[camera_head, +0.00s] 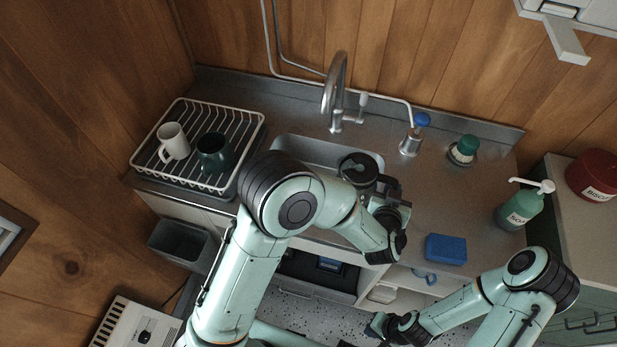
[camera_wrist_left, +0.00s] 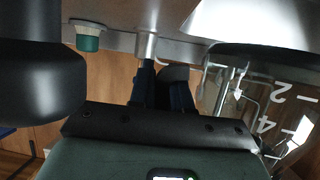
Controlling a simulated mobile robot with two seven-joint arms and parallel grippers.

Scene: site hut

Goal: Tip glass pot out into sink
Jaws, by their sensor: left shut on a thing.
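The glass pot (camera_head: 358,168) shows in the head view as a dark round top over the right end of the steel sink (camera_head: 300,146). My left gripper (camera_head: 385,193) is beside it, shut on the pot's dark handle. In the left wrist view the clear pot wall (camera_wrist_left: 268,108) with white number marks fills the right side, and the gripper fingers (camera_wrist_left: 165,90) meet the dark handle. I cannot tell the pot's tilt or contents. My right gripper (camera_head: 380,327) is low in front of the cabinet, away from the pot; its jaw opening is unclear.
A tap (camera_head: 337,95) arches behind the sink. Left stands a dish rack (camera_head: 240,128) with a white mug (camera_head: 173,141) and a dark mug (camera_head: 212,153). Right are a green-topped brush (camera_head: 464,150), a blue sponge (camera_head: 446,249) and a soap bottle (camera_head: 520,208).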

